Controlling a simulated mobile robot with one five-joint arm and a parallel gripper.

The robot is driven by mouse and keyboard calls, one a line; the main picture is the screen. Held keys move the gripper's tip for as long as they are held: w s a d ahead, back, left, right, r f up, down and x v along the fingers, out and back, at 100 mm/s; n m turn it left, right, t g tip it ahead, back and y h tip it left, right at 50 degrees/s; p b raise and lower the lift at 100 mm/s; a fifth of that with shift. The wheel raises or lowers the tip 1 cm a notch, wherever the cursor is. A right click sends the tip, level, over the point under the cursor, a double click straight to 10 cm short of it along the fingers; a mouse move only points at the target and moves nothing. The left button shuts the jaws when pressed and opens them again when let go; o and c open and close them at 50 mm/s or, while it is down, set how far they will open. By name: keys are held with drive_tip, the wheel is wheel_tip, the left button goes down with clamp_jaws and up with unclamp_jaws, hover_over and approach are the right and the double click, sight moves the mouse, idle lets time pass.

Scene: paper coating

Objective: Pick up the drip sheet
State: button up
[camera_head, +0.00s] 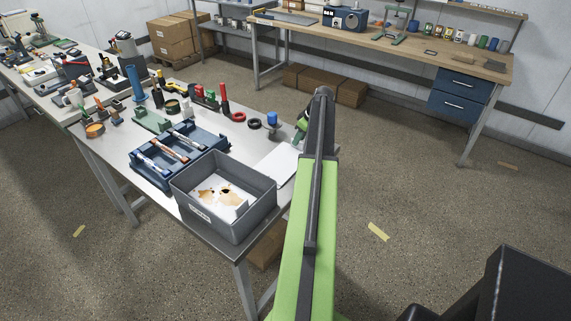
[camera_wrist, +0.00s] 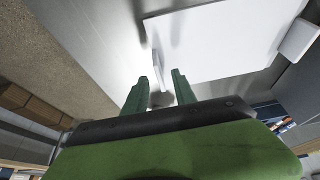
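A plain white sheet (camera_head: 277,164), which I take to be the drip sheet, lies flat on the table right of the grey bin, partly hidden by my arm. My gripper (camera_wrist: 160,82) is open. Its green fingers stand apart, with the near tab in line with the gap. I cannot tell whether the tab is inside the gap.
A grey bin (camera_head: 182,203) holding brown-stained white paper (camera_head: 218,192) stands at the near table corner.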

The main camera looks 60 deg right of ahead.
drive_tip(key=b+x, duration=0.1)
drive_tip(key=x, duration=0.2)
drive_tip(key=shift+f+b, duration=0.15)
drive_tip(key=shift+b, duration=0.2)
drive_tip(key=shift+r, duration=0.25)
clamp_jaws()
drive_tip(key=shift+r+p, duration=0.1)
drive_tip(key=shift+p, duration=0.2)
